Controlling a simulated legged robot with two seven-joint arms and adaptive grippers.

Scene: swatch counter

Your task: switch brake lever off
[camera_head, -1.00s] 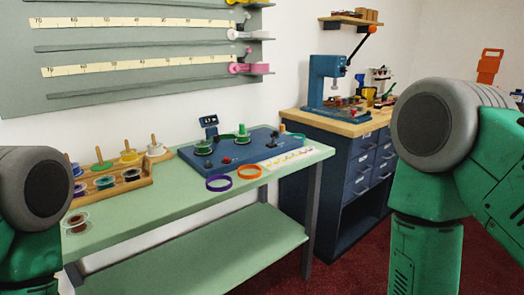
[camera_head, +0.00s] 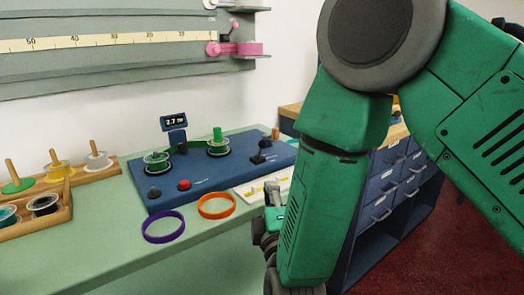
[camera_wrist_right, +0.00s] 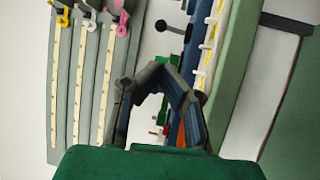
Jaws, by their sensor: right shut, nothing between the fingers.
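The brake lever (camera_head: 265,144), black with a ball knob, stands at the right part of the blue winding base (camera_head: 210,182). In the right wrist view the lever (camera_wrist_right: 174,29) shows beyond the fingertips, its black ball toward the left. My right gripper (camera_head: 272,192) is partly hidden by my forearm and hangs in front of the base's right end, apart from the lever. In the right wrist view its fingers (camera_wrist_right: 162,69) come together with nothing between them. My left gripper is out of view.
The base also carries two spools with green (camera_head: 218,147), a small display (camera_head: 174,123), a red button (camera_head: 184,185) and a black knob (camera_head: 154,193). A ruler-like white strip (camera_head: 250,190) lies near my gripper.

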